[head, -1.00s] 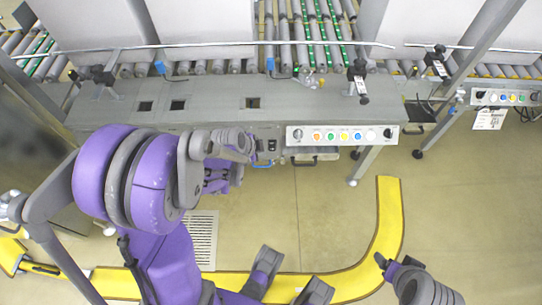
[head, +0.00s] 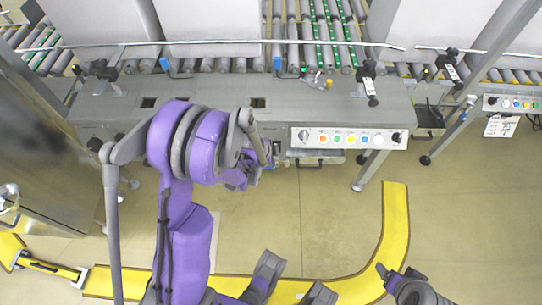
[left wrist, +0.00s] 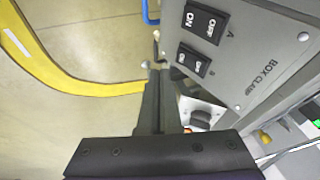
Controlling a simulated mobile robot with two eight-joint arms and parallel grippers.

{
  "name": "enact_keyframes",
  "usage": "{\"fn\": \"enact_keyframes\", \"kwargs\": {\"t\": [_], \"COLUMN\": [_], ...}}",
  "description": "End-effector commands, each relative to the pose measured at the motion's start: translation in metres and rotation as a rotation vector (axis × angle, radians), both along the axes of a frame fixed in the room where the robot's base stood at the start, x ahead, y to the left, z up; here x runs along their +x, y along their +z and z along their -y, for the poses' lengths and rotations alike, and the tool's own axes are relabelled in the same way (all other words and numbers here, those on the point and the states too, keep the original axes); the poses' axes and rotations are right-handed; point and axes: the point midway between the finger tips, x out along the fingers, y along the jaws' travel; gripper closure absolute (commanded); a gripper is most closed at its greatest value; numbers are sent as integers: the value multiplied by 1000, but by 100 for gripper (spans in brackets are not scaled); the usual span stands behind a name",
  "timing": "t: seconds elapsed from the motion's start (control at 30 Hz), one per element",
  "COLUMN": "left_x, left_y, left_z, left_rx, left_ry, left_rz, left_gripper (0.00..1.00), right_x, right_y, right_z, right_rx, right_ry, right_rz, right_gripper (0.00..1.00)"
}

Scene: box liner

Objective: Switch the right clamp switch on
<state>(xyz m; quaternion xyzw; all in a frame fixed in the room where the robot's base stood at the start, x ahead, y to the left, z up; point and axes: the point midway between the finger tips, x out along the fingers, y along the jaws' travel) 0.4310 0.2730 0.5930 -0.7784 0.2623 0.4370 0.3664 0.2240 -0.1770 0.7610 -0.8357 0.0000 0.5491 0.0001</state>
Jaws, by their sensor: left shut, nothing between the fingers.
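The box clamp panel (left wrist: 262,58) fills the upper right of the left wrist view. It carries two black ON/OFF rocker switches, an upper one (left wrist: 202,22) beside the letter A and a lower one (left wrist: 193,61). Which way each is pressed I cannot tell. My left gripper (left wrist: 158,68) is shut and empty, its tip just left of the lower switch; contact is not clear. In the head view my left arm reaches the front of the machine and partly hides the switches. A part of my right arm shows at the lower right; its finger state is unclear.
A control box (head: 349,138) with coloured buttons is right of the switches in the head view. Roller conveyors (head: 310,40) lie behind the grey machine table (head: 215,105). Yellow floor tape (head: 397,225) curves around open floor in front.

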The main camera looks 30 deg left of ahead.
Motion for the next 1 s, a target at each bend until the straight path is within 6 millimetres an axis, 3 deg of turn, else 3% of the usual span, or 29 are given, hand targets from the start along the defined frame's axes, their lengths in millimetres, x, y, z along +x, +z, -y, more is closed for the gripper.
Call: {"fn": "enact_keyframes", "kwargs": {"t": [0.27,1.0], "left_x": [22,27], "left_y": [-11,-15], "left_z": [-15,-18], "left_rx": [0,2], "left_ry": [2,2], "left_rz": [0,4], "left_gripper": [100,100], "right_x": [0,0], "right_y": [-3,-8], "right_z": [0,0], "right_rx": [0,0], "right_ry": [0,0], "right_rz": [-1,-3], "right_gripper": [22,22]}}
